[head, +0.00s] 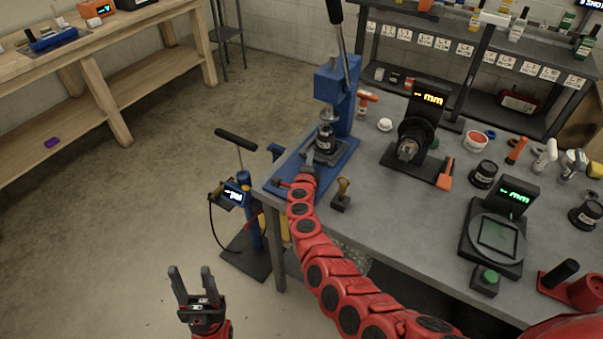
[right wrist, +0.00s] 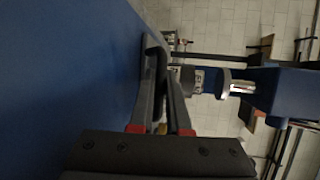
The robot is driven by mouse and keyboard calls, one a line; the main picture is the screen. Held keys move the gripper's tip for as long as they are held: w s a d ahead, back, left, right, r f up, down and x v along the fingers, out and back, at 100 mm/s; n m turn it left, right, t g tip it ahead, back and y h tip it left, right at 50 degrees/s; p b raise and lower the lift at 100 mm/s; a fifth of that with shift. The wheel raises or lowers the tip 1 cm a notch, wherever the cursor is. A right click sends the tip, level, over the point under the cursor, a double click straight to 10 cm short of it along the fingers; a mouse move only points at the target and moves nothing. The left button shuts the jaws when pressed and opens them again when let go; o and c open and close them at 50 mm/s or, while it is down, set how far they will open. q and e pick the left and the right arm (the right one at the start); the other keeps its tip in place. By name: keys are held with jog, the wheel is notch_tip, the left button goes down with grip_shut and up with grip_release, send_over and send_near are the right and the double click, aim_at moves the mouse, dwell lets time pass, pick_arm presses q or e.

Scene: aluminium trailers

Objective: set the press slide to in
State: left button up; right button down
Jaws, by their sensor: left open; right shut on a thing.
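The blue press (head: 335,95) stands on the near left corner of the grey bench, its long dark lever raised. A dark, metal-topped fixture (head: 324,146) sits on its base under the ram. My right gripper (head: 306,170) is low at the front of the press base, just before the fixture. In the right wrist view its fingers (right wrist: 160,75) are shut on a dark part, taken to be the press slide's grip (right wrist: 154,42), mostly hidden between them. The blue base fills the left of that view. My left gripper (head: 191,272) is open and empty above the floor.
A small brown-handled tool (head: 341,194) stands right of my right arm. A gauge with an orange display (head: 425,125) and one with a green display (head: 497,235) stand further right. A blue floor pump-like stand (head: 244,200) is left of the bench. Open floor lies left.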

jog(key=shift+w+d, duration=0.4)
jog(key=shift+w, duration=0.2)
jog(key=shift+d+r, duration=0.15)
jog(key=c, duration=1.2)
grip_release()
jog(key=shift+o, duration=0.2)
jog(key=shift+w, duration=0.15)
jog(key=shift+s+a, duration=0.35)
jog(key=shift+s, duration=0.3)
jog(key=p+v, duration=0.1)
jog(key=v, duration=1.5)
jog(key=shift+d+p, duration=0.2)
jog(key=shift+p, duration=0.15)
